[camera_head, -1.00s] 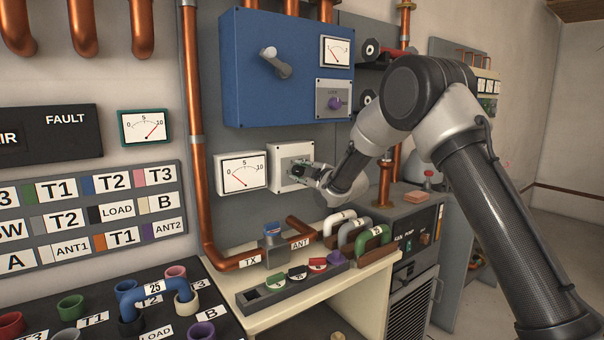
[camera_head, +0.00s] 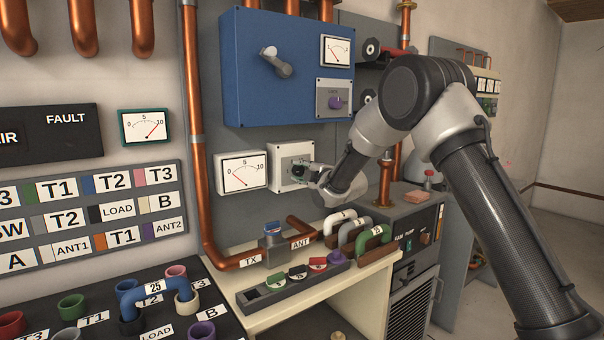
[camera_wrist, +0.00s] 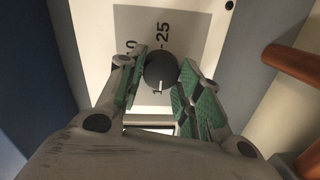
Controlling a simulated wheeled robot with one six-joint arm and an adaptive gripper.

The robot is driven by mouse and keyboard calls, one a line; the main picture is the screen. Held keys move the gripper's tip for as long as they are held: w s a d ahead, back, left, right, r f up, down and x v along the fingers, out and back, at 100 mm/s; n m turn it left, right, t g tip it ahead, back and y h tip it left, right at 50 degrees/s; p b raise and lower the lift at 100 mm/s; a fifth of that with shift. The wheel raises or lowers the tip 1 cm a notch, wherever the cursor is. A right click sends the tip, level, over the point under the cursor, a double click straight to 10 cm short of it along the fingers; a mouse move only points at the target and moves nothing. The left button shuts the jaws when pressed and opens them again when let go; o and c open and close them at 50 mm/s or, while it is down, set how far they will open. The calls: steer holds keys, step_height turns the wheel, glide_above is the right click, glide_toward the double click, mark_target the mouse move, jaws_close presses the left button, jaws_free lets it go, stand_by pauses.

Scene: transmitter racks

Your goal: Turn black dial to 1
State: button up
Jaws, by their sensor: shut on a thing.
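The black dial (camera_wrist: 160,70) sits on a white panel (camera_wrist: 100,20) with a grey label plate. A white mark on the dial faces the bottom of the wrist view. "25" shows beyond the dial, with part of another number to its left; a figure just below the dial is partly hidden. My gripper (camera_wrist: 158,82) is shut on the dial, one green-padded finger on each side. In the head view my gripper (camera_head: 304,173) reaches from the right to the white panel (camera_head: 282,180), and its fingers cover most of the dial.
A gauge (camera_head: 241,172) is just left of the panel. The blue cabinet (camera_head: 250,70) hangs above. A shelf below holds copper pipe (camera_head: 232,264) and several coloured handles. A copper pipe (camera_wrist: 292,62) is at the right in the wrist view.

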steer(key=o, duration=1)
steer(key=shift+o, duration=0.2)
steer(key=shift+s, duration=0.1)
steer(key=v, duration=1.1)
steer(key=shift+s+d, duration=0.15)
steer(key=shift+s, duration=0.25)
